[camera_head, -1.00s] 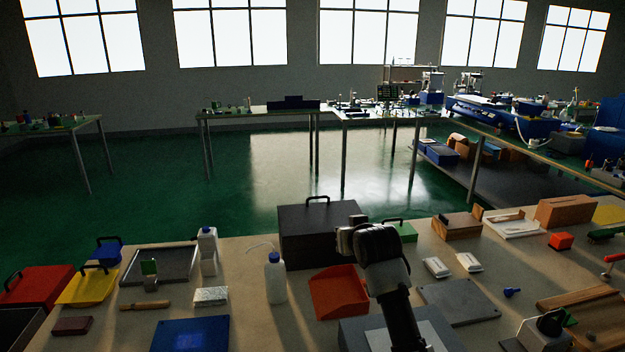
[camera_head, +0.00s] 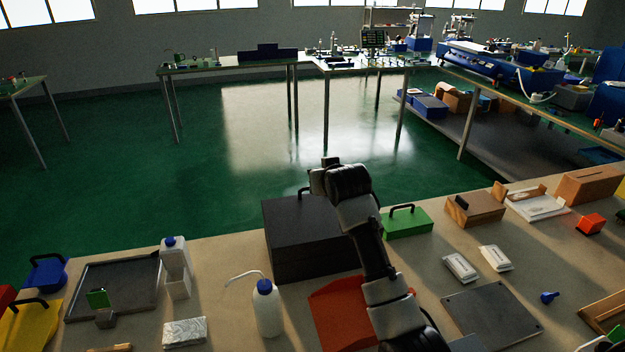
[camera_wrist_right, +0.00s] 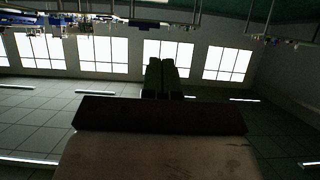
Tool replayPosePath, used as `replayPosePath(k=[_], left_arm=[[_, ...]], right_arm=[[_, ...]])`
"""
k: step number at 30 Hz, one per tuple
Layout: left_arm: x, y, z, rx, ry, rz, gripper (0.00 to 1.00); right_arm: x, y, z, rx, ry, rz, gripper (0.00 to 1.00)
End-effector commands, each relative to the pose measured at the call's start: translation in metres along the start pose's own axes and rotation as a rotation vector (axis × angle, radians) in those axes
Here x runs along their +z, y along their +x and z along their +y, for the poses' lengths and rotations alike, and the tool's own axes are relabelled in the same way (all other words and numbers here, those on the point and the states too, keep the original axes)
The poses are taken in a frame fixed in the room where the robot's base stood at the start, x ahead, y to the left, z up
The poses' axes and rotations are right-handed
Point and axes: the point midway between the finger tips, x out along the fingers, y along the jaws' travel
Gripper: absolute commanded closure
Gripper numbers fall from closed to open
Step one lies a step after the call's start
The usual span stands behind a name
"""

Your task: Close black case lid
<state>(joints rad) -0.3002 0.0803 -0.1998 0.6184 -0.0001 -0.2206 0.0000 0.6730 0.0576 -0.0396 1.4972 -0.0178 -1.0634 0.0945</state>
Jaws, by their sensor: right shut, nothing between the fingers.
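The black case (camera_head: 310,255) stands at the far edge of the bench in the head view. Its top looks flat and lowered, with a dark handle (camera_head: 303,190) behind it; I cannot tell whether a small gap is left under the lid. My right gripper (camera_head: 322,178) is above the case's right rear part and hides some of its top and right side. Contact with the case cannot be made out. In the wrist view the right gripper's fingers (camera_wrist_right: 167,68) are together, with nothing between them. My left gripper is out of view.
A green case (camera_head: 407,224) stands close to the right of the black case. A red tray (camera_head: 340,315) and a white wash bottle (camera_head: 267,308) are in front. Two white packs (camera_head: 478,262) and a grey plate (camera_head: 492,315) lie right. Open floor lies beyond the bench.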

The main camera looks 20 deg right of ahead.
Motion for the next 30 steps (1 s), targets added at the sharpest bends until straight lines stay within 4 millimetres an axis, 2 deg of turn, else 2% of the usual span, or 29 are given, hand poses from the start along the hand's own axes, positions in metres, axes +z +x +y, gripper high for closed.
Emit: replayPosePath(k=[9,18,24,30], left_arm=[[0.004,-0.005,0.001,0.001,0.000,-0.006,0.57],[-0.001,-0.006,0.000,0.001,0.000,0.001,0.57],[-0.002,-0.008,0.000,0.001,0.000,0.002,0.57],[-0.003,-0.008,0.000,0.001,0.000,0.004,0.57]], right_arm=[[-0.001,0.048,0.000,0.000,0.000,-0.003,1.00],[-0.001,0.087,0.000,0.000,0.000,-0.002,1.00],[0.019,0.106,0.000,0.000,0.000,-0.002,1.00],[0.027,0.114,0.000,0.000,0.000,-0.001,1.00]])
